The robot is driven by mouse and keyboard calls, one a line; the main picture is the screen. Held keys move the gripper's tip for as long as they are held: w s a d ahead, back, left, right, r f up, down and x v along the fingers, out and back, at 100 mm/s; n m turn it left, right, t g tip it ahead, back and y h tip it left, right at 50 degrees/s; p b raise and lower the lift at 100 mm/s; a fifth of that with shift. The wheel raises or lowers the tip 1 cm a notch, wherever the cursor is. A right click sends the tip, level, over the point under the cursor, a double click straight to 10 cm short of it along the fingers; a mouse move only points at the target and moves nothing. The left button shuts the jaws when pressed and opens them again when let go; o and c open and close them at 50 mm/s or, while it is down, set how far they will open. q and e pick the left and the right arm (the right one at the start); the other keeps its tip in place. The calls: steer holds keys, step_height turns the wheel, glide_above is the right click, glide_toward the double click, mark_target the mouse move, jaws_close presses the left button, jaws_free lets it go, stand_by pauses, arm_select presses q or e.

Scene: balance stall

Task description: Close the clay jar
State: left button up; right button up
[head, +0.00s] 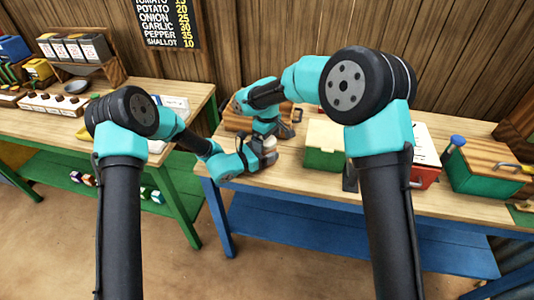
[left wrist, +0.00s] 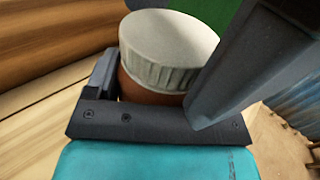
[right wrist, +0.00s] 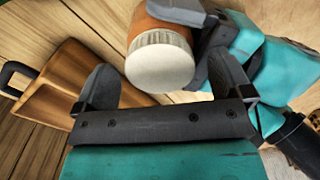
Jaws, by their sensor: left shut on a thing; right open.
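The clay jar (left wrist: 148,88) is brown and wears a pale ribbed lid (left wrist: 170,40). My left gripper (left wrist: 165,85) is shut on the jar body, one finger on each side. In the right wrist view the jar (right wrist: 148,22) is tilted, with its lid (right wrist: 160,62) facing the camera. The lid sits over the jar's mouth; how tight it is I cannot tell. My right gripper (right wrist: 165,85) is open, its fingers apart on either side of the lid and not visibly touching it. In the head view the lid (head: 269,143) shows small between both grippers, above the table's front edge.
A wooden case with a dark handle (right wrist: 60,85) lies close to my right gripper. On the table (head: 300,178) stand a green box (head: 322,157), a red box (head: 426,175) and a wood-topped green box (head: 480,175). A second stall table (head: 60,122) is at left.

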step_height(320, 180, up, 12)
stand_by(0.5)
arm_select(q)
steer(key=o, duration=1.7)
steer(key=v, duration=1.7)
steer(key=shift+a, duration=0.15)
arm_select(e)
steer(key=shift+f, duration=0.1)
